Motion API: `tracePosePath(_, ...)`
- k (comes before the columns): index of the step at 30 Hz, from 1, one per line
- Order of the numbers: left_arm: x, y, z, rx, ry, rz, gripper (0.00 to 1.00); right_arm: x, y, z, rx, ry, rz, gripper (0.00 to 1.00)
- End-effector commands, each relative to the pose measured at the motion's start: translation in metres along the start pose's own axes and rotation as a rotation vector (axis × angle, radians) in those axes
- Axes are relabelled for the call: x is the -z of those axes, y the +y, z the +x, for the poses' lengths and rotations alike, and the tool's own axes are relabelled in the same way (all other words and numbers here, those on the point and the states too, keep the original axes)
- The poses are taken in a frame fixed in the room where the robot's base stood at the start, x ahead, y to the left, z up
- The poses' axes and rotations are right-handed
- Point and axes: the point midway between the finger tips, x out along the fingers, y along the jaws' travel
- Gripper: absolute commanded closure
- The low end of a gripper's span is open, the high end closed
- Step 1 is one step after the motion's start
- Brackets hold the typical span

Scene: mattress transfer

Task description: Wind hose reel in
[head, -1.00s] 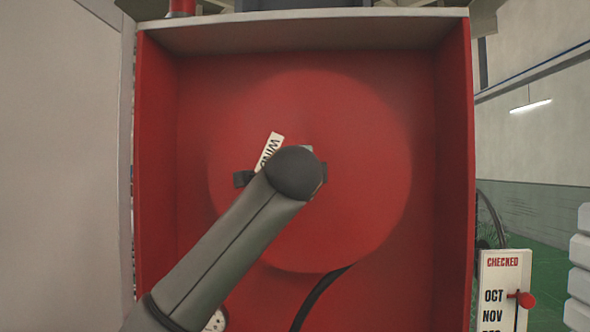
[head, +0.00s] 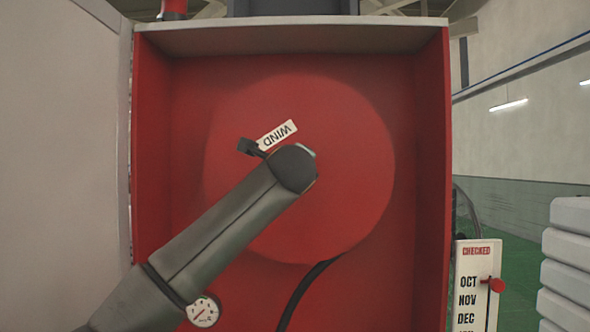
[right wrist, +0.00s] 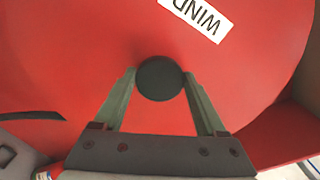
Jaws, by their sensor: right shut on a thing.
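The red reel disc (head: 350,190) faces me inside an open red cabinet (head: 430,180). A white WIND label (head: 277,134) lies on the disc, reading upside down, and shows at the top of the right wrist view (right wrist: 195,17). In the right wrist view my right gripper (right wrist: 159,77) is shut on a round black knob (right wrist: 159,82), one finger on each side. In the head view my arm reaches up from the lower left and hides the knob and most of the gripper. A black hose (head: 303,292) hangs below the disc. My left gripper is not in view.
A round gauge (head: 203,311) sits at the lower left, beside my arm. A grey panel (head: 60,150) stands along the cabinet's left side. A CHECKED month card (head: 468,290) with a red peg is on the right, near stacked white blocks (head: 570,260).

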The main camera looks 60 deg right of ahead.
Motion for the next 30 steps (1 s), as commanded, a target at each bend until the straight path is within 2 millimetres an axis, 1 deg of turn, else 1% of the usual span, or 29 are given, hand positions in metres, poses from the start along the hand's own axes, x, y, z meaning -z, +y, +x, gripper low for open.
tracePosePath(7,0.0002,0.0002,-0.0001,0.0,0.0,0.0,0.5,-0.0011,-0.0009,-0.0001,0.002,-0.003,0.059,1.0)
tracePosePath(20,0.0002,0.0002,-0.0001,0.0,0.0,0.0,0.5,-0.0007,-0.001,-0.0002,0.002,-0.003,0.073,1.0)
tracePosePath(21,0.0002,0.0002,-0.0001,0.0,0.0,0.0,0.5,-0.0007,-0.001,-0.0002,0.002,-0.003,0.073,0.24)
tracePosePath(27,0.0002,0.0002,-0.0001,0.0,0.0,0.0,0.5,-0.0004,-0.0007,-0.0001,0.001,-0.002,0.069,0.01)
tracePosePath(30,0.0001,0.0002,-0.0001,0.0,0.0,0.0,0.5,-0.0003,-0.0006,-0.0001,0.001,-0.001,0.068,0.0)
